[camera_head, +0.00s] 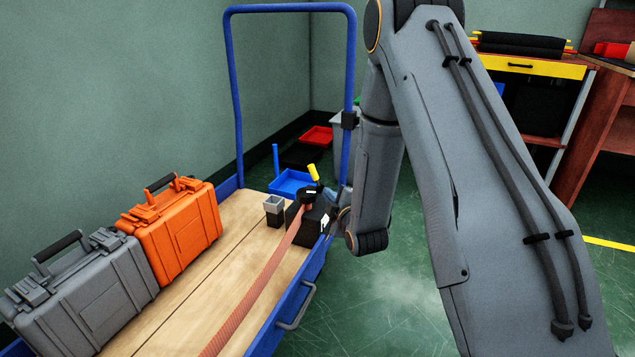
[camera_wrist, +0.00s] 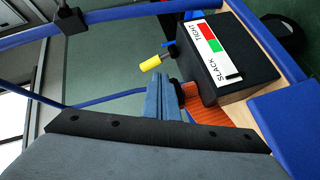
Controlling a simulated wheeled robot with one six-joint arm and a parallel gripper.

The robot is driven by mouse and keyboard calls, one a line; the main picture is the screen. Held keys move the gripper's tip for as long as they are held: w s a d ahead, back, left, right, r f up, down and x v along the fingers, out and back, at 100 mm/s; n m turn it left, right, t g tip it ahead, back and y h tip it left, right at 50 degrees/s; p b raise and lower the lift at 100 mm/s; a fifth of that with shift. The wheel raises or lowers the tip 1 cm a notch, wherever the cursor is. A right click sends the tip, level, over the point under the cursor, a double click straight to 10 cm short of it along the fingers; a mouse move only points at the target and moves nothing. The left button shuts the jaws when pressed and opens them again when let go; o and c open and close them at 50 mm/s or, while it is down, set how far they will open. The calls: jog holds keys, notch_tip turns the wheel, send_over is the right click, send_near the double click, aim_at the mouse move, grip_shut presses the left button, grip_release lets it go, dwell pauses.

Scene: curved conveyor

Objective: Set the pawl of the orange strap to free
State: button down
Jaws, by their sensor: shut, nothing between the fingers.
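The orange strap (camera_head: 258,285) runs along the wooden bed of a blue trolley to a black ratchet box (camera_head: 305,222) at its far right corner. In the wrist view the box (camera_wrist: 220,72) carries a white label reading TIGHT and SLACK, with red and green patches. A yellow-tipped lever (camera_head: 313,173) rises by the box; its yellow grip also shows in the wrist view (camera_wrist: 151,63). My gripper (camera_head: 331,195) is shut and empty beside the box. Its blue fingers (camera_wrist: 162,82) are close to the lever's lower end and the strap (camera_wrist: 200,108). Contact cannot be told. The pawl is not clearly distinguishable.
An orange case (camera_head: 180,232) and a grey case (camera_head: 85,300) stand on the trolley's left side. A small grey open-topped holder (camera_head: 274,208) is left of the box. The trolley's blue push frame (camera_head: 232,95) rises behind. Bare bed lies between cases and strap.

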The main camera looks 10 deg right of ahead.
jog(key=n+t, duration=0.1)
jog(key=n+t+b, duration=0.2)
jog(key=b, duration=0.3)
send_near(313, 171)
jog(key=shift+y, duration=0.3)
jog(key=w, duration=0.5)
jog(key=shift+p, duration=0.3)
dwell(0.9)
